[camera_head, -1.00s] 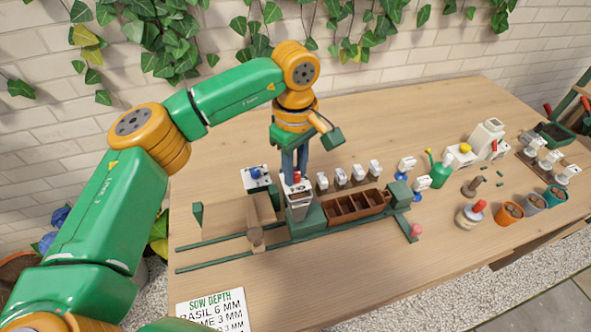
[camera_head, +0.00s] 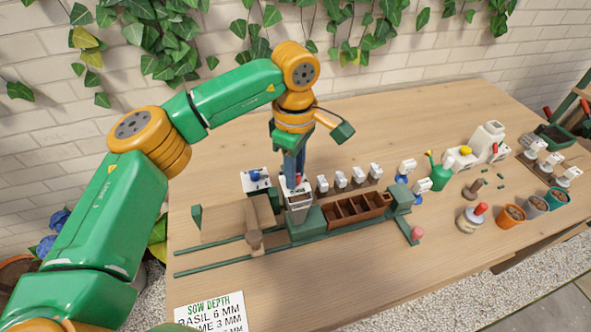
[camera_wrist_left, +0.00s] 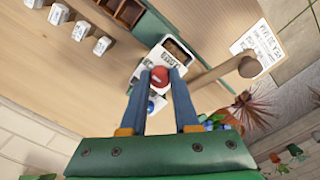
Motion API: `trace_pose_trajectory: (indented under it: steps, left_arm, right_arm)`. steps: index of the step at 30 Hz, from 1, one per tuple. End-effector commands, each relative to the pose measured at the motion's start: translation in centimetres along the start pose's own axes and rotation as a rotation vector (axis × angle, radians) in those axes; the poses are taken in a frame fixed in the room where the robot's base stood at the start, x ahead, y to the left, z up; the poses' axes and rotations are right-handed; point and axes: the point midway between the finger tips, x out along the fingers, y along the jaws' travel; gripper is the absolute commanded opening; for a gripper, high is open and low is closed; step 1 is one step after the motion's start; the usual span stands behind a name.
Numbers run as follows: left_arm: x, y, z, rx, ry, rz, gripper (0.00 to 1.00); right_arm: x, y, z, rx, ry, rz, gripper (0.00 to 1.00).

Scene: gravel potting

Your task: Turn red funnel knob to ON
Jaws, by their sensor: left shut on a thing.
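The red knob (camera_wrist_left: 159,76) sits on the white funnel box (camera_wrist_left: 168,56), between the fingertips of my left gripper (camera_wrist_left: 160,80) in the left wrist view. The gripper is shut on the knob. In the head view the left gripper (camera_head: 294,178) points down at the funnel box (camera_head: 298,207), and the knob is a small red spot between the fingers. The lettering by the knob is too small to read. My right gripper is in neither view.
A brown compartment tray (camera_head: 357,209) stands right of the funnel on green rails. A white box with a blue knob (camera_head: 257,179) is behind left. A wooden-handled piece (camera_head: 254,232) lies left of the funnel. Several small white labelled blocks (camera_head: 340,179) stand behind the tray.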

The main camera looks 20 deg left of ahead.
Motion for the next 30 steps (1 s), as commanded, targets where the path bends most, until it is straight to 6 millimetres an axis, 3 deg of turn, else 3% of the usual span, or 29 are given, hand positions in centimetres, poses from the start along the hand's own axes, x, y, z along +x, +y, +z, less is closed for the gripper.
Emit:
trace_pose_trajectory:
  steps: [3,4,7,17,24,30]
  left_arm:
    - [-0.1,0.0,-0.1,-0.002,0.001,0.002,0.00]
    - [-0.1,0.0,-0.1,-0.002,0.001,0.002,0.35]
    - [-0.1,0.0,0.0,-0.001,0.000,0.002,0.60]
    - [-0.5,0.1,0.0,-0.001,0.000,0.003,0.60]
    - [-5.6,0.1,0.0,-0.002,-0.001,0.005,0.60]
    - [-7.2,0.0,-0.1,-0.001,-0.001,0.001,0.60]
  right_arm:
    - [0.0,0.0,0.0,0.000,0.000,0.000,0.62]
    - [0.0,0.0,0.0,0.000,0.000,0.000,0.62]
    - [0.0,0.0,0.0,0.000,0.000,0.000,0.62]
    - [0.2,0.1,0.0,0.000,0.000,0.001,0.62]
    - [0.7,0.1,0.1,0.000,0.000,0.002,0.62]
    - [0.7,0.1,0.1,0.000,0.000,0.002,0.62]
